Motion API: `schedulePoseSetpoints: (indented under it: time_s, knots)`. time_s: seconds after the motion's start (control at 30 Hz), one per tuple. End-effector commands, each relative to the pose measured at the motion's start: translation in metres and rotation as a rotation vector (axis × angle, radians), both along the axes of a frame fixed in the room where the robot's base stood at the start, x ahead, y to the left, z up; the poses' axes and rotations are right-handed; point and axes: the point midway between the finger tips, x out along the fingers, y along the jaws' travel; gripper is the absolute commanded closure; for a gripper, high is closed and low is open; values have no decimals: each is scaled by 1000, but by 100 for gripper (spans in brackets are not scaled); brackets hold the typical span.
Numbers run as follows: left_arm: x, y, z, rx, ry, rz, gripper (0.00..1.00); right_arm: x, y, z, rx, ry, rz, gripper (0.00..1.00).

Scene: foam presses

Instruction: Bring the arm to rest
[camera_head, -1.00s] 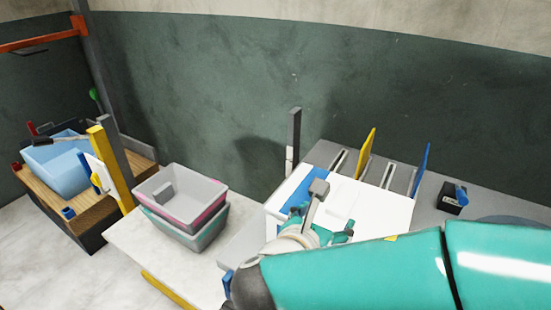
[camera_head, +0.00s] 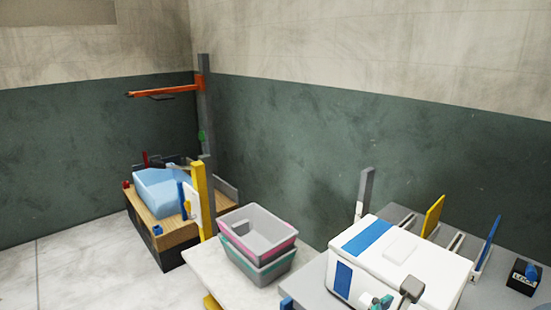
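Only a small part of my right gripper (camera_head: 386,301) shows, at the bottom edge of the head view. I see green finger parts and a grey block on a stalk, in front of the white box with blue panels (camera_head: 440,270). The rest of the gripper and its arm are below the frame. I cannot tell whether it is open or shut, or whether it touches the box. My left gripper and arm are not in view.
Two stacked grey bins (camera_head: 258,232), with pink and teal bands, stand on a pale table left of the box. A light-blue tub (camera_head: 160,195) sits on a wooden bench further left. A small black block (camera_head: 523,278) is at right. Pale floor (camera_head: 85,265) is clear at left.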

Motion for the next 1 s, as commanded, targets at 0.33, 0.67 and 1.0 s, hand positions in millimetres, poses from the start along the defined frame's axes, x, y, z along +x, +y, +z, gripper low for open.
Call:
schedulePoseSetpoints:
  time_s: [0.33, 0.67, 1.0]
  knots:
    - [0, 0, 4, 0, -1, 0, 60, -10, 7, -88, 220, 174, -78, 20]
    - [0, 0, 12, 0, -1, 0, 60, -64, 33, -216, 660, 393, -394, 20]
    - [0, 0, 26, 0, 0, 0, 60, -136, 116, -348, 1421, 209, -1600, 20]
